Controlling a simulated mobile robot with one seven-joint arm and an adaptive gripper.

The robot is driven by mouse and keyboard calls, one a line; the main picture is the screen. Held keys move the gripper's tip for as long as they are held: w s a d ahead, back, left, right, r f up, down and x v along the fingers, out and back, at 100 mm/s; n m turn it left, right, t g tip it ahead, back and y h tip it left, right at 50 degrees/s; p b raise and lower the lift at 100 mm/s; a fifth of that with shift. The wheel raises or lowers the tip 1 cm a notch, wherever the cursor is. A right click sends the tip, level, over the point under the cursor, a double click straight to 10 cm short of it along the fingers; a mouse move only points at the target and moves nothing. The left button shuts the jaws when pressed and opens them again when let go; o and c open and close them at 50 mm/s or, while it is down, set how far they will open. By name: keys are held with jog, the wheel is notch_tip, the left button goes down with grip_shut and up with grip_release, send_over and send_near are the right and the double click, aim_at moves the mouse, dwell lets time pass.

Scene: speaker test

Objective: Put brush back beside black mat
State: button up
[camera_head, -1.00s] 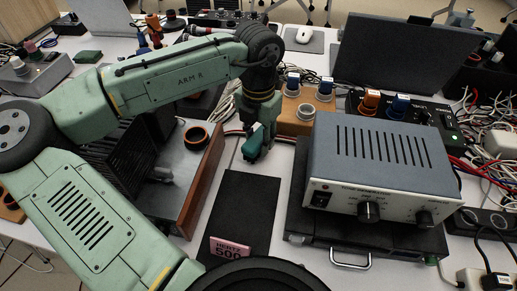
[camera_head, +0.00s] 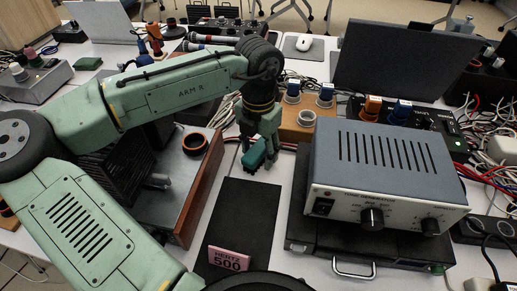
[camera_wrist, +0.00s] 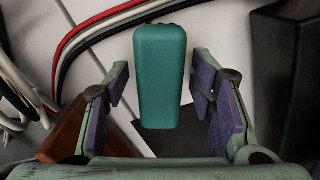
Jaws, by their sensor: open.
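The brush, a teal rounded block (camera_head: 255,154), is just beyond the far end of the black mat (camera_head: 245,215), in the head view. My gripper (camera_head: 262,158) is right at it, fingers pointing down. In the wrist view, the brush (camera_wrist: 160,75) lies between the two open fingers, with a gap on each side. The near end of the brush points toward a dark patch (camera_wrist: 180,138), likely the mat's edge. My gripper hides part of the brush in the head view.
A wooden block with knobs (camera_head: 296,130) is behind the brush. Red, white and black cables (camera_wrist: 85,35) run close beside it. A pink label (camera_head: 228,258) lies on the mat.

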aim_at(259, 148)
jog(key=shift+r, duration=0.1)
notch_tip(259, 148, up, 12)
jog(key=p, duration=1.1)
